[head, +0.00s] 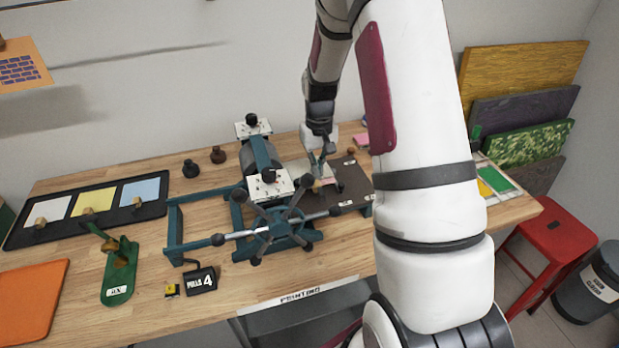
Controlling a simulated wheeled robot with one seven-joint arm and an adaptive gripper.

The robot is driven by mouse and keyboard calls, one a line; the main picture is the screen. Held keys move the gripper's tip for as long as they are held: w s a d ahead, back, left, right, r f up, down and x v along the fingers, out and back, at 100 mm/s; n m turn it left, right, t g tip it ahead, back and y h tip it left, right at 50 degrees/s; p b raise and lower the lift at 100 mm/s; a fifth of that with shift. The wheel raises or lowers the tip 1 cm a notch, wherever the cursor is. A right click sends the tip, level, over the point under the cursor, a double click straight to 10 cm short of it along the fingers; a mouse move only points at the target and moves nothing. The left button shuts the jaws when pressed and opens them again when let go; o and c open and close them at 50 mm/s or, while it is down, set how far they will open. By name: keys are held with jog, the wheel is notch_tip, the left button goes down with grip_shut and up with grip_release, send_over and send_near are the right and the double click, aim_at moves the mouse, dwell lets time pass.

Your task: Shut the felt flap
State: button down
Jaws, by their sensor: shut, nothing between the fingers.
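The printing press (262,185) stands on the wooden table, with a dark flat bed (355,182) reaching out to its right. A grey surface (292,170) shows at the roller, beside the teal crossbar; I cannot tell whether it is the felt flap or the roller itself. My gripper (319,160) points down over the bed's left part, just right of the roller. Its fingers are together and hold nothing. A small pale and pink piece (326,181) lies below the fingertips; contact cannot be told. The felt flap's edge and angle are not clear.
A star-shaped hand wheel (277,230) stands at the press front. Black tray with coloured sheets (150,213), green stamp (118,275), "PULLS 4" counter (200,280) and orange board (32,300) lie left. A red stool (553,235) stands right. The front middle table is mostly clear.

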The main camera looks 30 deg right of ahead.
jog(key=shift+s+a+f, duration=0.1)
jog(key=shift+s+f, duration=0.05)
jog(key=shift+f, duration=0.15)
jog(key=shift+r, duration=0.1)
jog(key=shift+r+p, duration=0.9)
jog(key=shift+r, duration=2.65)
